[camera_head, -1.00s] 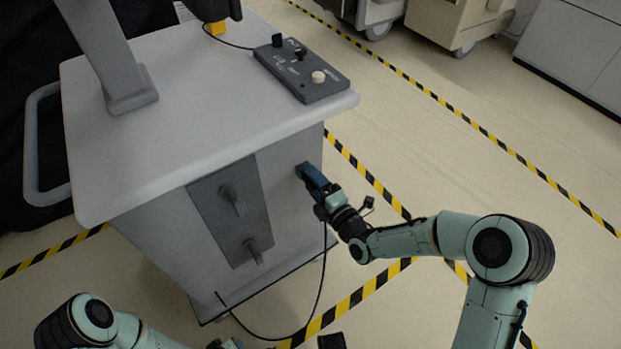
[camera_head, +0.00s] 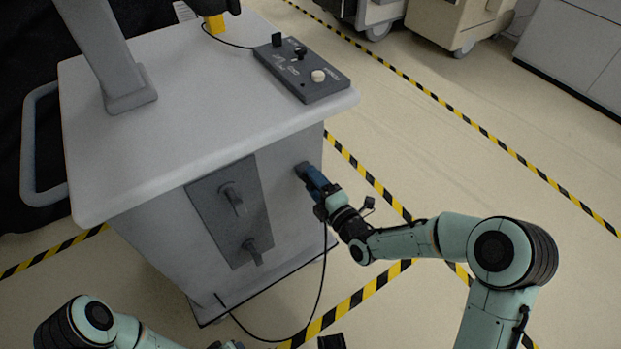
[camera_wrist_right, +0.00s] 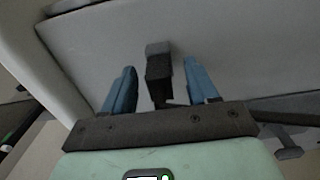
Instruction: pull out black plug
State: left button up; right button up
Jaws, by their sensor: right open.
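The black plug (camera_wrist_right: 158,80) sits against the cart's side wall in the right wrist view. It is between the two blue fingers of my right gripper (camera_wrist_right: 160,90), with a gap on each side. In the head view my right gripper (camera_head: 312,180) is at the cart's right side face and mostly hides the plug. A black cable (camera_head: 322,270) hangs below it and curves along the floor. My left arm shows at the bottom left; its gripper (camera_head: 228,345) is cut off by the lower edge, so its jaws cannot be read.
The grey cart (camera_head: 205,110) carries a control box (camera_head: 300,70) on its top. A dark panel with two handles (camera_head: 232,212) is on its side, left of my right gripper. Yellow-black tape (camera_head: 430,92) crosses the floor. Free floor lies to the right.

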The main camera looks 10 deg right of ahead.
jog(key=shift+b, duration=0.3)
grip_shut()
dwell(0.3)
jog(key=shift+s, duration=0.1)
jog(key=shift+v, duration=2.9)
